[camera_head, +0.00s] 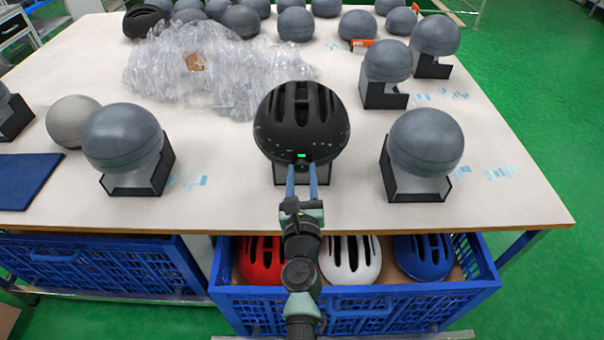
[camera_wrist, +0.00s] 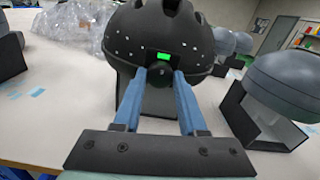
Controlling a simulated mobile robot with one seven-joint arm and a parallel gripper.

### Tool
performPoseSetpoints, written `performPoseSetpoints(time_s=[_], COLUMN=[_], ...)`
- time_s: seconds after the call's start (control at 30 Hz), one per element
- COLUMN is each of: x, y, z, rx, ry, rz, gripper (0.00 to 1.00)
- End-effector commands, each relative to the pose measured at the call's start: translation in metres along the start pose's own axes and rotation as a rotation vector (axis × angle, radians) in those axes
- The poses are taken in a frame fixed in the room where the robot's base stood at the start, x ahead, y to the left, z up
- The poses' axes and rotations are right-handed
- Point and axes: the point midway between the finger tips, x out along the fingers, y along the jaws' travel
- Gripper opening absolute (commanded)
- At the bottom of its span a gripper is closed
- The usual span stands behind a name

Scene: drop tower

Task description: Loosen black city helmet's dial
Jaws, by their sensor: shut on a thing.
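The black city helmet (camera_head: 301,118) sits on a dark stand on the white table, its back toward me. It also shows at the top of the wrist view (camera_wrist: 165,35). Its dial (camera_wrist: 160,73) is a dark round knob at the lower rear, just below a small green patch (camera_wrist: 163,57). My gripper (camera_head: 302,168) reaches the dial from the front. In the wrist view its two blue fingers (camera_wrist: 160,78) are shut on the dial, one on each side. The dial is partly hidden by the fingers, and its turn position cannot be told.
Grey headforms on stands flank the helmet at left (camera_head: 122,138) and right (camera_head: 425,140). Clear plastic wrap (camera_head: 205,72) lies behind it. An open blue crate (camera_head: 360,305) below the table edge holds red, white and blue helmets. The table between the stands is mostly bare.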

Motion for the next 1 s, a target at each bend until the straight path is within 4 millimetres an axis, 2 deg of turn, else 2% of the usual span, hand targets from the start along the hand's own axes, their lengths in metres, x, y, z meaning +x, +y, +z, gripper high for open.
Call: performPoseSetpoints(time_s=[1.0], x=[0.0000], y=[0.0009], z=[0.0000], rx=[-0.969], ry=[-0.001], rz=[-0.003], gripper=[0.00])
